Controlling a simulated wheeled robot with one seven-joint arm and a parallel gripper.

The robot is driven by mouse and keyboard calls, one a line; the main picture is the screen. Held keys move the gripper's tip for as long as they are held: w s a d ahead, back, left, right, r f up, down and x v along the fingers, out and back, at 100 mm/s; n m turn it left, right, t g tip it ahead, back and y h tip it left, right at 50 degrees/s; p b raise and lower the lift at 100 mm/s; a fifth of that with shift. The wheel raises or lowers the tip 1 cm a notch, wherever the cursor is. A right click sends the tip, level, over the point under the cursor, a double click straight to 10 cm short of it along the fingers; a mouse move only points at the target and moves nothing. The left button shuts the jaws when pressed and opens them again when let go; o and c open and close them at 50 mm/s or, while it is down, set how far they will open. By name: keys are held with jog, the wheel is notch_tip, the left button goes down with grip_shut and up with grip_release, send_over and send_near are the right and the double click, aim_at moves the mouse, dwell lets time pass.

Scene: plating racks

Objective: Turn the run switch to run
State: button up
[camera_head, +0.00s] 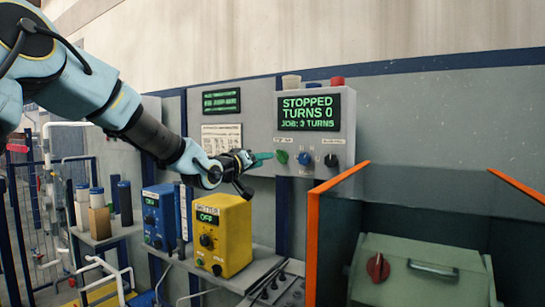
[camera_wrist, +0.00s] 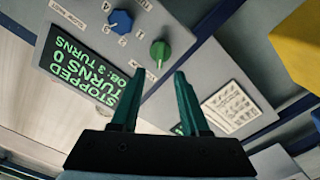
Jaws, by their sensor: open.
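The control panel (camera_head: 343,110) on the wall has a display reading "STOPPED TURNS 0 JOB: 3 TURNS". A green knob (camera_head: 282,157), which looks like the run switch, is at the left of its row of knobs; its label is too small to read surely. The green knob also shows in the wrist view (camera_wrist: 160,52). My gripper (camera_head: 265,156) reaches in from the left, just short of the knob. In the wrist view my gripper (camera_wrist: 156,70) is open and empty, with the knob ahead between its teal fingertips. No contact shows.
A blue knob (camera_head: 304,158) with numbers and a black knob (camera_head: 331,160) sit right of the green one. A yellow box (camera_head: 232,235) and a blue box (camera_head: 158,222) stand below my arm. An orange-edged guard (camera_head: 312,240) rises at the lower right.

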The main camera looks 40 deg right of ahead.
aim_at(279, 157)
jog(key=p+x, duration=0.2)
jog(key=x, duration=0.5)
jog(key=shift+d+p, duration=0.15)
jog(key=shift+p, duration=0.2)
jog(key=shift+w+d+f, duration=0.1)
jog(key=shift+w+d, duration=0.05)
jog(key=shift+d, duration=0.5)
jog(key=shift+c, duration=0.2)
grip_shut()
